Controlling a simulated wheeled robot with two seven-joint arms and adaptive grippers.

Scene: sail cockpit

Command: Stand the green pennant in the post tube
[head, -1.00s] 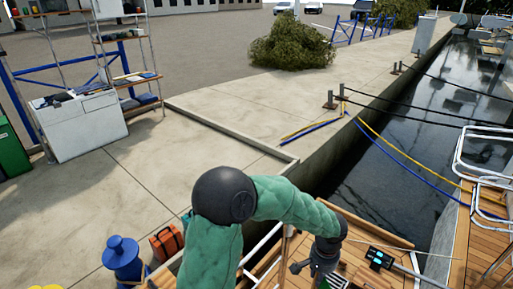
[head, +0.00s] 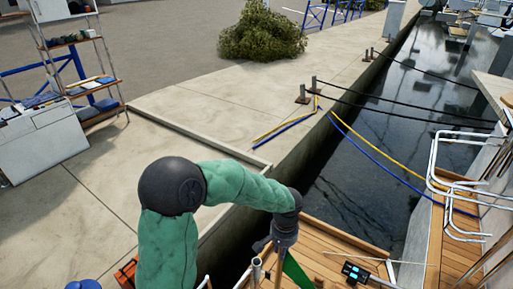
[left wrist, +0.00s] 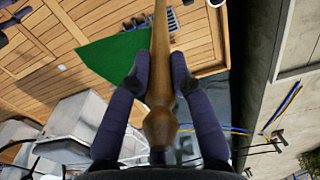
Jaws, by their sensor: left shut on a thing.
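The green pennant (head: 297,271) hangs on its wooden stick below my left gripper (head: 283,240) in the head view. In the left wrist view, the stick (left wrist: 160,95) with its rounded knob runs between the two dark fingers of my left gripper (left wrist: 159,62), which is shut on it. The green cloth (left wrist: 112,56) spreads to the left of the stick. A grey upright tube (head: 256,270), which looks like the post tube, stands just left of the stick in the head view. The stick is apart from it. The stick's lower end is cut off by the frame. My right gripper is not in view.
A small instrument with a lit display (head: 355,272) sits on the wooden deck (head: 325,238) right of the pennant. White metal rails (head: 440,160) stand further right. Blue and yellow lines (head: 370,150) cross the dark water. The concrete quay (head: 215,118) lies beyond.

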